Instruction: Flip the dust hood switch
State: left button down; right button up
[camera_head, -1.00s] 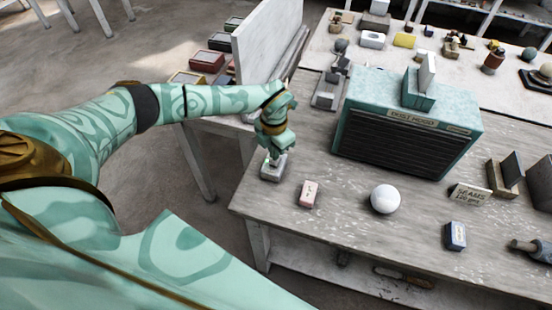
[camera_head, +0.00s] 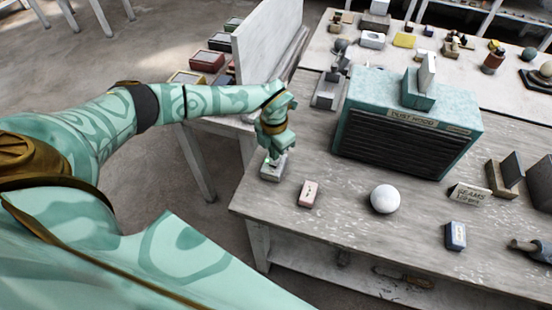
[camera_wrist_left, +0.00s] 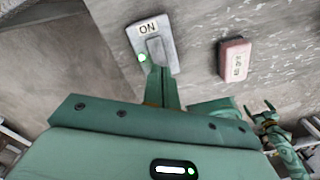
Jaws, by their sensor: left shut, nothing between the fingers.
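The switch is a small light-grey box (camera_head: 271,173) near the left front corner of the workbench. In the left wrist view its plate (camera_wrist_left: 137,37) carries an "ON" label (camera_wrist_left: 147,28) and a lit green lamp (camera_wrist_left: 142,58). My left gripper (camera_head: 272,157) is shut and empty, pointing down at the box; in the wrist view its fingertips (camera_wrist_left: 158,68) are at the grey rocker, and I cannot tell whether they touch. The teal dust hood (camera_head: 410,130) with a dark slatted front stands behind, to the right. A small green claw-like part (camera_wrist_left: 265,115) looks like my right gripper.
A pink block (camera_head: 308,194), a white plaster sphere (camera_head: 385,199) and a blue block (camera_head: 456,236) lie to the right of the switch. A "SEAMS" sign (camera_head: 469,193) stands farther right. A grey device (camera_head: 328,92) is behind. Bare bench lies between these.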

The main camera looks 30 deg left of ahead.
aim_at(275, 163)
pick_arm(q)
jog(key=shift+s+f+b, duration=0.1)
jog(key=shift+f+b, duration=0.7)
jog(key=shift+f, duration=0.55)
dwell(0.6)
jog(key=shift+r+p, duration=0.55)
jog(key=shift+r, duration=0.05)
notch_tip(275, 163, up, 6)
jog(key=p, duration=0.5)
jog(key=shift+f, duration=0.1)
jog(key=shift+d, duration=0.1)
